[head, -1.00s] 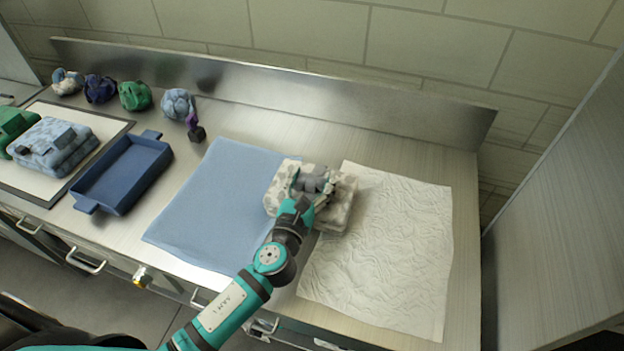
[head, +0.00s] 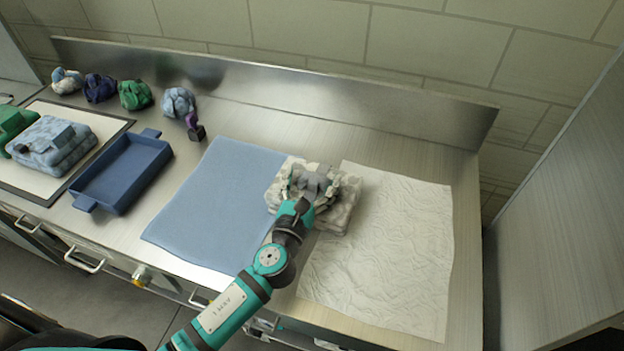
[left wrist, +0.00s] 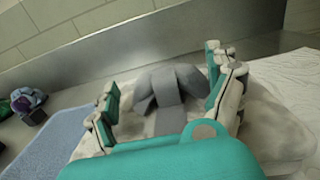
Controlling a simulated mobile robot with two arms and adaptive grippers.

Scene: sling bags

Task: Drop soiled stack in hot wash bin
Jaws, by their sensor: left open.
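A folded stack with a blotchy grey and cream pattern (head: 340,215) lies between the blue mat and the white crinkled sheet, overlapping the edges of both. A grey strap or knot sits on its top and shows in the left wrist view (left wrist: 168,95). My left gripper (head: 312,184) is over the stack, with its fingers open on either side of the grey strap. In the left wrist view the fingers stand apart from the strap, with the pale stack (left wrist: 270,120) below. My right gripper is out of view. I cannot make out a hot wash bin.
The blue mat (head: 205,210) and white sheet (head: 400,250) cover much of the steel counter. A blue tray (head: 125,175) and a board with a folded blue stack (head: 52,145) are at left. Several bundled bags (head: 135,95) line the back. A metal backsplash (head: 300,88) runs behind.

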